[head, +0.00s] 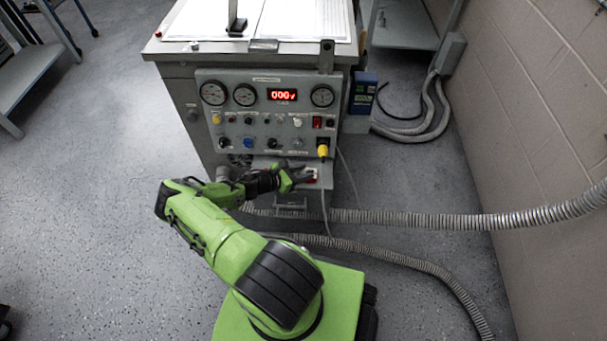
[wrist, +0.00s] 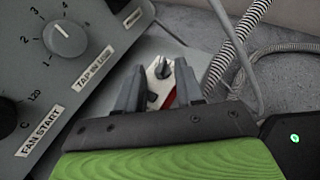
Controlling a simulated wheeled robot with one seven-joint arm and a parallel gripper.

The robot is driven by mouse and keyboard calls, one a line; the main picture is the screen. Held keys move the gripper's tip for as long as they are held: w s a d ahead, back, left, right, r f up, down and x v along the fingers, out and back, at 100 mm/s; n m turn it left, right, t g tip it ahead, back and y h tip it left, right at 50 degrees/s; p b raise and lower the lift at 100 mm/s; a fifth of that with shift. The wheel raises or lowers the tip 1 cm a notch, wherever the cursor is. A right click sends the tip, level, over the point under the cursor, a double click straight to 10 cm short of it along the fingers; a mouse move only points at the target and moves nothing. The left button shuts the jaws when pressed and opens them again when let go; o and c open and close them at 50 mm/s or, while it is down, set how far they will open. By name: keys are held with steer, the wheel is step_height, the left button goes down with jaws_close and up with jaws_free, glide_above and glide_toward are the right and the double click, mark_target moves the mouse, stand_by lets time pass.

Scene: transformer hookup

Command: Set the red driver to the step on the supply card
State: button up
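My gripper (head: 300,173) reaches to the low ledge at the front of the grey control cabinet (head: 180,90). In the wrist view its two fingers (wrist: 160,66) are apart. Between and just beyond them is a white plate (wrist: 154,72) with a dark upright post. Contact cannot be told. In the wrist view a grey knob (wrist: 65,38) has numbers around it and a "TAP IN USE" label (wrist: 94,70). I cannot make out a supply card for certain.
The panel (head: 265,105) carries gauges, a red display (head: 282,95), several knobs and a yellow plug (head: 322,150). Papers (head: 305,20) lie on the cabinet top. Grey corrugated hoses (head: 430,217) cross the floor to the right. Open floor (head: 80,200) lies to the left.

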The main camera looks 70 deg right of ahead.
steer(key=shift+s+d+f, duration=0.1)
steer(key=shift+s+d, duration=0.1)
steer(key=shift+d, duration=0.1)
steer(key=shift+c, duration=0.2)
jaws_close()
steer(key=shift+w+d+m+g+y, duration=0.15)
steer(key=shift+m+g+y, duration=0.35)
steer(key=shift+m, duration=0.1)
steer(key=shift+w+d+m+g+y, duration=0.1)
steer(key=shift+d+m+g+y, duration=0.05)
steer(key=shift+m+g+y, duration=0.35)
steer(key=shift+d+m+g+y, duration=0.1)
steer(key=shift+m+g+y, duration=0.4)
steer(key=shift+m+y, duration=0.45)
steer(key=shift+o, duration=0.2)
jaws_free()
